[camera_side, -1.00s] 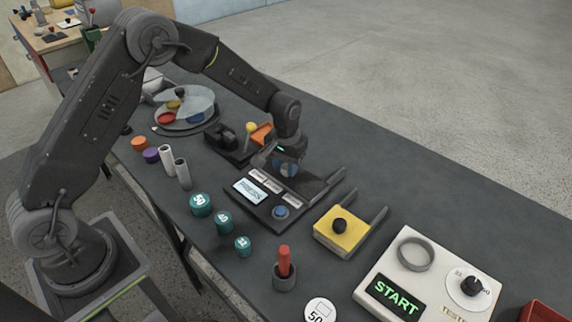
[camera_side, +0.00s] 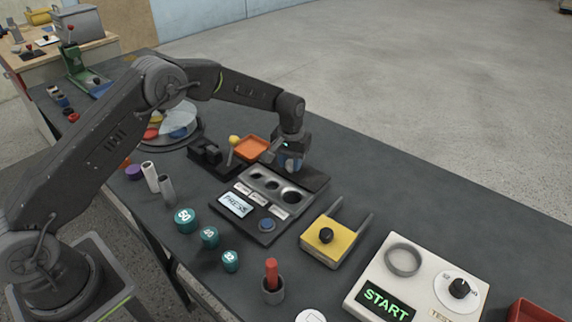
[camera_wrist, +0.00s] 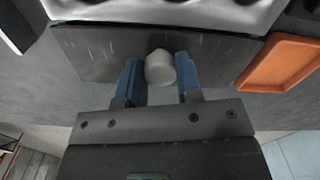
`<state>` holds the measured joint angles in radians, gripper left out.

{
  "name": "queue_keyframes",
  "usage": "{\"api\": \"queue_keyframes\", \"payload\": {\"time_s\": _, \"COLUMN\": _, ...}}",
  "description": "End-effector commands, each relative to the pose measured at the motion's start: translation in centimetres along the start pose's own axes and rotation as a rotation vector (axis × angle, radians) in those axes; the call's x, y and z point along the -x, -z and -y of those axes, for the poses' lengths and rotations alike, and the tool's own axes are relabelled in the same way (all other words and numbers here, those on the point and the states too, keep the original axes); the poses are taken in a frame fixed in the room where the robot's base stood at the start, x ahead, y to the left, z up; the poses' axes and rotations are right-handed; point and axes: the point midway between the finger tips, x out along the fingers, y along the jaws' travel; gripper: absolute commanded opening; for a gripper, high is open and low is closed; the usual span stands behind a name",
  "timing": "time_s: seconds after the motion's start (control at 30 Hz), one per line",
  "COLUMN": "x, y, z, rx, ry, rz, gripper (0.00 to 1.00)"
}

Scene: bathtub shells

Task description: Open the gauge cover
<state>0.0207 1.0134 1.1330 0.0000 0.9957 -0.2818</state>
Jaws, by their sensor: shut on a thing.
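The gauge block (camera_side: 268,203) is a dark box with a lit display and a blue button at its front. Its silver top shows several round holes, uncovered. The dark flat cover (camera_side: 314,180) lies behind the holes, away from them; it also shows in the wrist view (camera_wrist: 100,55). A pale grey round knob (camera_wrist: 160,68) stands on the cover. My gripper (camera_side: 290,163) is over the cover, with its blue fingers (camera_wrist: 160,80) shut on the knob. In the side view the fingers largely hide the knob.
An orange tray (camera_side: 252,148) is close to my gripper. A yellow block (camera_side: 328,244) with a black knob and rails stands to the right. A white START panel (camera_side: 415,285) and several teal weights (camera_side: 209,238) stand nearer the front.

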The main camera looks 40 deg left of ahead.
Motion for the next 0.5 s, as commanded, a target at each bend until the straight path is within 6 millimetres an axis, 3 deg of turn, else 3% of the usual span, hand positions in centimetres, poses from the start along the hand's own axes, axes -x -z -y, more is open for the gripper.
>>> {"api": "queue_keyframes", "payload": {"time_s": 0.23, "x": 0.13, "y": 0.08, "z": -0.01, "rx": 0.001, "ry": -0.001, "rz": -0.003, "gripper": 0.00}}
{"api": "queue_keyframes", "payload": {"time_s": 0.27, "x": 0.13, "y": 0.07, "z": -0.01, "rx": 0.001, "ry": -0.001, "rz": -0.003, "gripper": 0.34}}
{"api": "queue_keyframes", "payload": {"time_s": 0.5, "x": 0.07, "y": 0.03, "z": 0.00, "rx": 0.001, "ry": -0.001, "rz": -0.002, "gripper": 0.57}}
